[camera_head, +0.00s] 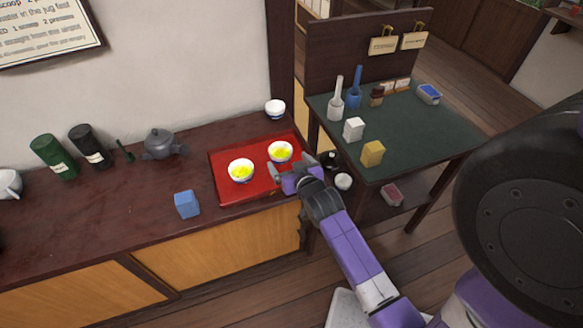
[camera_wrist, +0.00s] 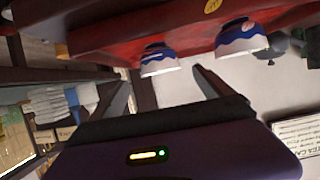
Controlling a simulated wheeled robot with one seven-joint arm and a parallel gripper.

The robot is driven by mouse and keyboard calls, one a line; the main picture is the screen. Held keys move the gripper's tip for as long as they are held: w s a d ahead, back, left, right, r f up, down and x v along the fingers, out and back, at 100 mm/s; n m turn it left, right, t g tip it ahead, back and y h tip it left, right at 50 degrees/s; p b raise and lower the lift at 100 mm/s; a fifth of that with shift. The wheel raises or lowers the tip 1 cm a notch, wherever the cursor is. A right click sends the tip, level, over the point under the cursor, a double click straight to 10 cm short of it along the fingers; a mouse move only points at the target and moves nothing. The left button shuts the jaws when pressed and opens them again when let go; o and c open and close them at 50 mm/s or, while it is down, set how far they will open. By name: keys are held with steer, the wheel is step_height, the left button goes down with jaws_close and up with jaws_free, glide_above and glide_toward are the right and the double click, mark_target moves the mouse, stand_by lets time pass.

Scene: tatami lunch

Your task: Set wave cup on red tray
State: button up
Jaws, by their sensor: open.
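The red tray (camera_head: 225,190) lies on the dark counter. Two white cups with yellow contents stand upright on it, a left cup (camera_head: 241,170) and a right cup (camera_head: 280,151). The wrist view is upside down and shows blue wave bands on the right cup (camera_wrist: 160,60) and the left cup (camera_wrist: 240,40), with the red tray (camera_wrist: 100,38) above them in the picture. My gripper (camera_head: 289,170) is open and empty at the tray's right front edge, close to the right cup. Its spread fingers (camera_wrist: 165,88) point toward the cups; no contact is visible.
Another white cup (camera_head: 275,107) stands behind the tray; its pattern is unclear. A teapot (camera_head: 160,144), canisters (camera_head: 88,148) and a blue block (camera_head: 187,204) are left of the tray.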

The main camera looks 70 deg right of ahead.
steer(key=s+a+r+n+t+y, duration=0.1)
steer(key=s+a+n+t+y, duration=0.15)
steer(key=a, duration=0.95)
steer(key=s+a+r+n+t+y, duration=0.1)
steer(key=s+a+r+n+y, duration=0.15)
steer(key=a, duration=0.85)
steer(key=s+a+r+n+t+y, duration=0.2)
steer(key=s+a+r+n+y, duration=0.2)
steer(key=s+a+r, duration=0.7)
steer(key=shift+s+a+r+n+y, duration=0.25)
steer(key=shift+a+r+n+y, duration=0.25)
steer(key=shift+a, duration=0.6)
